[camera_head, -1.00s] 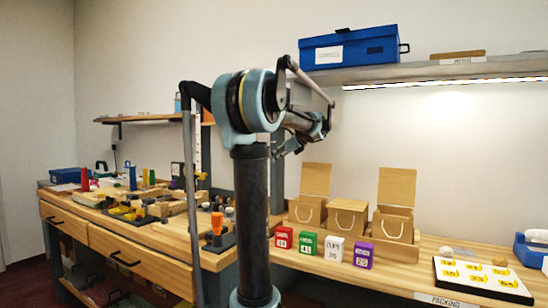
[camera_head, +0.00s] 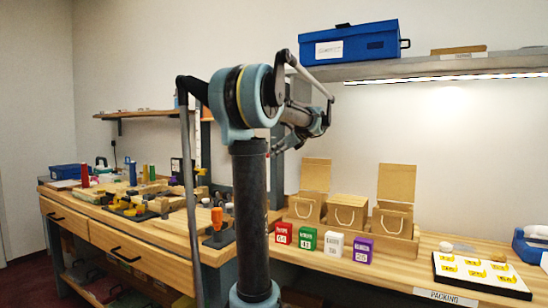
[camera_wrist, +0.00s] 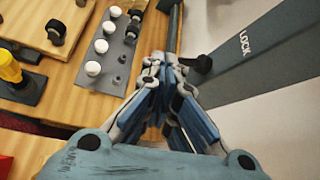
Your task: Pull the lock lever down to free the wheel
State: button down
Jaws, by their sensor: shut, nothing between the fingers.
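In the wrist view, a grey post (camera_wrist: 245,62) marked LOCK rises at the right. A short black lever with a rounded end (camera_wrist: 203,64) shows at its left edge. My gripper (camera_wrist: 168,62) is shut and empty, its fingertips just left of the lever; I cannot tell whether they touch it. In the head view my arm hides most of the gripper and the lever. I cannot make out the wheel in either view.
A grey plate with white knobs (camera_wrist: 112,58) lies on the wooden bench left of my fingers, beside a yellow-handled tool (camera_wrist: 10,68). In the head view, small coloured packs (camera_head: 307,239) and brown cartons (camera_head: 346,212) stand right of my arm. A shelf (camera_head: 440,68) hangs above.

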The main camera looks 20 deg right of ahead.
jog(key=a+v, duration=0.1)
jog(key=v, duration=1.3)
jog(key=s+a+f+n+g+h, duration=0.1)
jog(key=s+a+f+n+g, duration=0.35)
jog(key=a+f, duration=0.75)
jog(key=s+a+f+n+g, duration=0.2)
jog(key=s+a+f+n, duration=0.3)
jog(key=a+f+n, duration=0.6)
jog(key=s+a+f+n+g+h, duration=0.1)
jog(key=s+a+f+n, duration=0.3)
jog(key=s+f, duration=0.4)
jog(key=s+a+f+n+h, duration=0.3)
jog(key=s+f+n, duration=0.4)
jog(key=f, duration=0.8)
jog(key=s+a, duration=0.1)
jog(key=s, duration=0.1)
jog(key=shift+s+a+f+g+h, duration=0.25)
jog(key=shift+s+a+g+h, duration=0.05)
jog(key=shift+g, duration=0.05)
